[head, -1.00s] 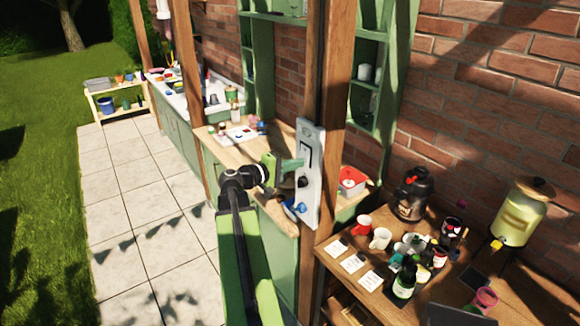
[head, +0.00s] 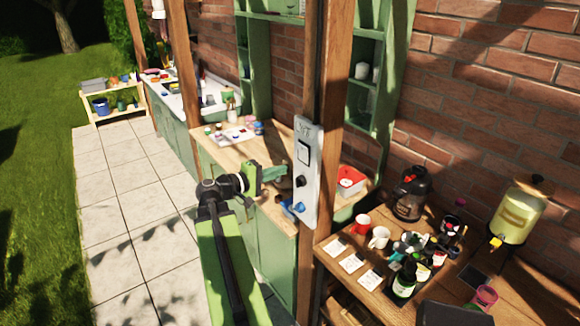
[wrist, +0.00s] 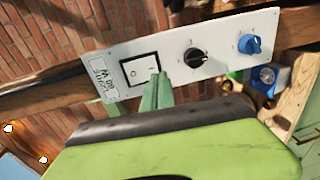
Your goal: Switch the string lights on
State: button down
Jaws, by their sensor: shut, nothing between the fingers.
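A pale control panel (head: 310,170) is mounted on a wooden post. It carries a white rocker switch in a black frame (head: 303,153), a black knob (head: 300,181) and a blue knob (head: 298,207). In the wrist view the rocker (wrist: 141,70) lies left of the black knob (wrist: 195,57) and blue knob (wrist: 249,44), beside a printed label (wrist: 103,78). My gripper (head: 284,173) is shut and empty, left of the panel. In the wrist view its green fingertips (wrist: 159,82) overlap the frame's lower right corner; they look apart from the panel.
A wooden table (head: 335,262) at right holds mugs, bottles and a drink dispenser (head: 523,212). A green cabinet counter (head: 215,152) stands behind my gripper. The paved path (head: 125,220) at left is clear. Small bright spots (wrist: 42,160) show at lower left in the wrist view.

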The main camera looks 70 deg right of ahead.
jog(key=v, duration=0.7)
jog(key=shift+a+f+b, duration=0.2)
jog(key=shift+f+b, duration=0.15)
jog(key=shift+f, duration=0.5)
jog(key=w+a+f+n+t+y+b, duration=0.1)
jog(key=w+a+f+n+t+b, duration=0.25)
jog(key=w+a+f, duration=0.6)
jog(key=w+a+f+n+t+y+b, duration=0.1)
jog(key=w+a+f+n+t+b, duration=0.15)
jog(key=w+a+f+t, duration=0.7)
jog(key=w+a+f+g+y, duration=0.1)
jog(key=w+a+f+y, duration=0.1)
jog(key=a, duration=0.9)
jog(key=w+a+f+g+y+b, duration=0.1)
jog(key=a+f+y, duration=0.4)
jog(key=a, duration=0.7)
jog(key=w+a+f+g+y+b, duration=0.1)
jog(key=w+a+f+y, duration=0.2)
jog(key=a, duration=0.9)
jog(key=shift+a+f+n+g+y, duration=0.3)
jog(key=shift+f+g+y, duration=0.1)
jog(key=shift+y, duration=0.6)
jog(key=shift+w+d, duration=0.1)
jog(key=shift+d, duration=0.05)
